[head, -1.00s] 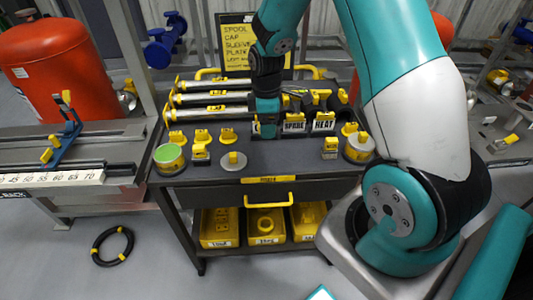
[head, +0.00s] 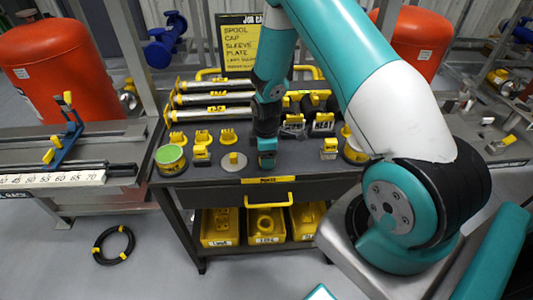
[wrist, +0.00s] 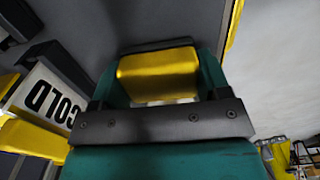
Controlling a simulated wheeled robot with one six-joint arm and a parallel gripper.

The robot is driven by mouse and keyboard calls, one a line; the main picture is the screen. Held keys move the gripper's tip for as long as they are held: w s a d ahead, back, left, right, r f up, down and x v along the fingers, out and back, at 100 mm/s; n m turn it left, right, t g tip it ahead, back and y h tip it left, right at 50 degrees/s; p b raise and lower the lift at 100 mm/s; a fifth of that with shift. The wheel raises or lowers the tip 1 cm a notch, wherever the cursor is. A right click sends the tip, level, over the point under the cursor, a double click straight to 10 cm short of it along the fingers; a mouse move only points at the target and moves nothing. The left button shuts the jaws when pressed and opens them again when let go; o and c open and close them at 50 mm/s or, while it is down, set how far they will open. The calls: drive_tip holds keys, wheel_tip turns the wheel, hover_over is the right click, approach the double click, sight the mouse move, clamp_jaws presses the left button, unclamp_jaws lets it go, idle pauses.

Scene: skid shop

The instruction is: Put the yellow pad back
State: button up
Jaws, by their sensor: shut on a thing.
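A yellow pad (wrist: 158,73) is clamped between the two teal fingers of my gripper (wrist: 158,85) in the wrist view. A dark strip lies along its far edge. In the head view my gripper (head: 267,158) points down over the front part of the dark cart top (head: 290,172), between a grey disc with a yellow grip (head: 233,161) and a small yellow-topped block (head: 329,147). The pad itself is hidden by the gripper there. I cannot tell whether the pad touches the cart top.
Holders labelled SPARE (head: 293,128) and HEAT (head: 323,122) stand behind my gripper. A green-topped tin (head: 170,159) stands at the left, another tin (head: 355,150) at the right. Yellow-capped tubes (head: 215,97) lie behind.

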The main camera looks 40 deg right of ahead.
drive_tip(key=shift+f, duration=0.2)
drive_tip(key=o, duration=1)
drive_tip(key=shift+r, duration=0.2)
drive_tip(key=shift+r, duration=0.25)
wheel_tip(320, 180, up, 11)
drive_tip(key=b, duration=0.2)
drive_tip(key=s+a+r+m+y, duration=0.1)
drive_tip(key=s+a+r, duration=0.2)
drive_tip(key=a+r, duration=0.55)
drive_tip(key=s+a+r+m+y, duration=0.1)
drive_tip(key=s+a+r, duration=0.2)
drive_tip(key=s, duration=0.3)
drive_tip(key=s+a+r+m+y, duration=0.1)
drive_tip(key=s+a+r, duration=0.3)
drive_tip(key=s+a, duration=0.2)
drive_tip(key=s+a+r+m+y, duration=0.1)
drive_tip(key=s+a+r, duration=0.2)
drive_tip(key=s+a, duration=0.2)
drive_tip(key=shift+s+r, duration=0.2)
drive_tip(key=shift+s, duration=0.4)
drive_tip(key=shift+s+r, duration=0.2)
drive_tip(key=shift+s, duration=0.35)
